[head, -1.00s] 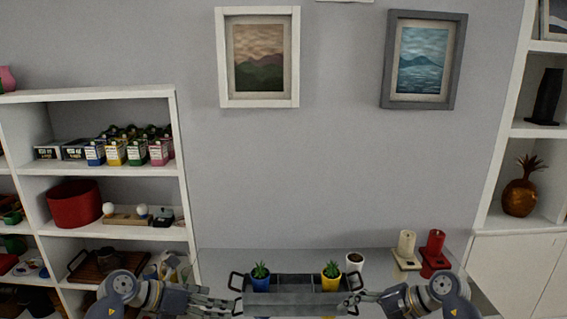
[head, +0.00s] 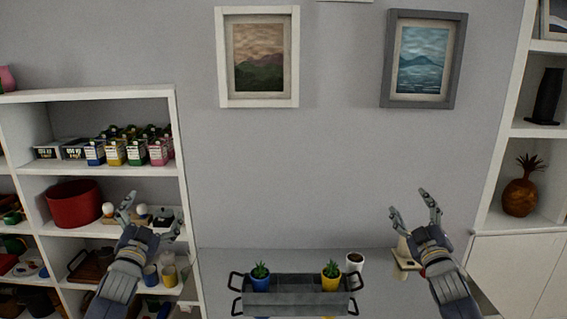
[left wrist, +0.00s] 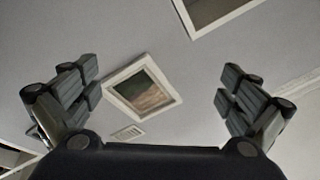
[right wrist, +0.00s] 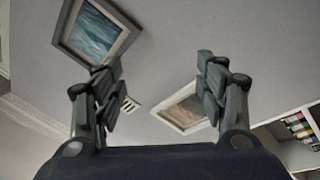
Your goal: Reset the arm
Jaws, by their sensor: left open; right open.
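My left gripper (head: 152,214) is raised in front of the left shelf, fingers pointing up, open and empty. In the left wrist view its two fingers (left wrist: 157,95) stand wide apart with only wall and pictures beyond. My right gripper (head: 413,211) is raised at the right, also pointing up, open and empty. In the right wrist view its fingers (right wrist: 162,92) are apart with nothing between them. Both grippers are clear of the grey tray (head: 297,282), which rests on the table between the arms with a handle at each end.
A blue-potted plant (head: 260,275) and a yellow-potted plant (head: 331,275) are at the tray. A white cup (head: 355,262) stands behind it. A loaded white shelf (head: 110,172) is at the left, another shelf at the right. Two framed pictures (head: 258,57) hang on the wall.

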